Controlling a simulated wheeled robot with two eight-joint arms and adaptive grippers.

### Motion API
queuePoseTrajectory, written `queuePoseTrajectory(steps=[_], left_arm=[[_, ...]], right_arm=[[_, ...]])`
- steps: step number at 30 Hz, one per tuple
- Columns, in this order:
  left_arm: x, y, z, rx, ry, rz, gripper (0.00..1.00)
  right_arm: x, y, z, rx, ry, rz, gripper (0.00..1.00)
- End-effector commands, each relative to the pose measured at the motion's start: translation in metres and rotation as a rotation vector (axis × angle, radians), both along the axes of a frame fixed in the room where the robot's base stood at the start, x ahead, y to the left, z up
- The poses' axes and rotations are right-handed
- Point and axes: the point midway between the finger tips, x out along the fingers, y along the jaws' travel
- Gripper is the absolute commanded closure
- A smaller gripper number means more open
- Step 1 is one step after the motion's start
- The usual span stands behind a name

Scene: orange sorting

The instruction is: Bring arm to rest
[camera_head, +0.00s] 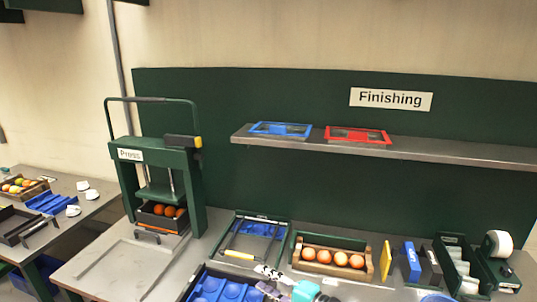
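My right gripper (270,273) shows small at the bottom middle, above the table, with part of my arm behind it at the bottom edge. It is close to the blue moulded tray (207,286) and left of the wooden crate (296,258), apart from the crate in the picture. Its fingers are too small to tell whether they are open or shut. My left gripper is not in view. Several oranges (340,259) sit in a row in the wooden crate. More oranges (170,211) lie in a dark tray inside the press.
The green press (188,187) stands left of centre. A dark-framed tray (284,236) lies behind my gripper. A shelf (455,151) holds blue (281,129) and red (357,135) frames. Boxes and a tape dispenser (499,244) crowd the right.

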Motion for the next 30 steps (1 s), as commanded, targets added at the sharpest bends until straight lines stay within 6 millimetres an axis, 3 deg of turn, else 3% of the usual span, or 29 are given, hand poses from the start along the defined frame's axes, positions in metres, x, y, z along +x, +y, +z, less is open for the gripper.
queuePoseTrajectory(steps=[11,17,20,24,30], left_arm=[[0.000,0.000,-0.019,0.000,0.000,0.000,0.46],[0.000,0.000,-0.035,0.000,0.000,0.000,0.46],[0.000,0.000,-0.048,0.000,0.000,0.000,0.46],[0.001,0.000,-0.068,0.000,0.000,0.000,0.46],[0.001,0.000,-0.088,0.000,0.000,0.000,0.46]], right_arm=[[-0.026,-0.010,-0.024,-0.251,-0.019,0.009,0.61],[-0.057,-0.029,-0.049,-0.496,-0.037,0.023,0.61],[-0.082,-0.049,-0.068,-0.679,-0.052,0.038,0.61],[-0.125,-0.089,-0.098,-0.973,-0.070,0.066,0.61],[-0.176,-0.149,-0.128,-1.331,-0.088,0.111,0.61]])
